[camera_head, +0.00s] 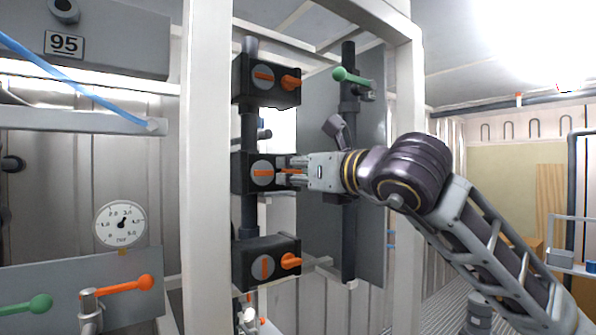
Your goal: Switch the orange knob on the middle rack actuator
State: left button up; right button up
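Three dark box-shaped actuators are stacked on a vertical dark pipe. The middle actuator (241,172) has a grey disc with a horizontal orange bar (262,173) on its front. Its orange knob (291,171) is on the right part of its face and shows as a thin, roughly level strip between my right gripper's fingertips. My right gripper (296,171) reaches in from the right, with its fingers on either side of this knob. The fingers hide part of the knob, and I cannot tell whether they press on it. My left gripper is out of view.
The upper actuator (246,80) and lower actuator (246,268) have similar orange knobs. White frame posts (208,200) stand left and right of the stack. A green-handled valve (352,77) is behind, above my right gripper. A gauge (121,224) and an orange lever (125,286) are at left.

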jog(key=c, duration=0.4)
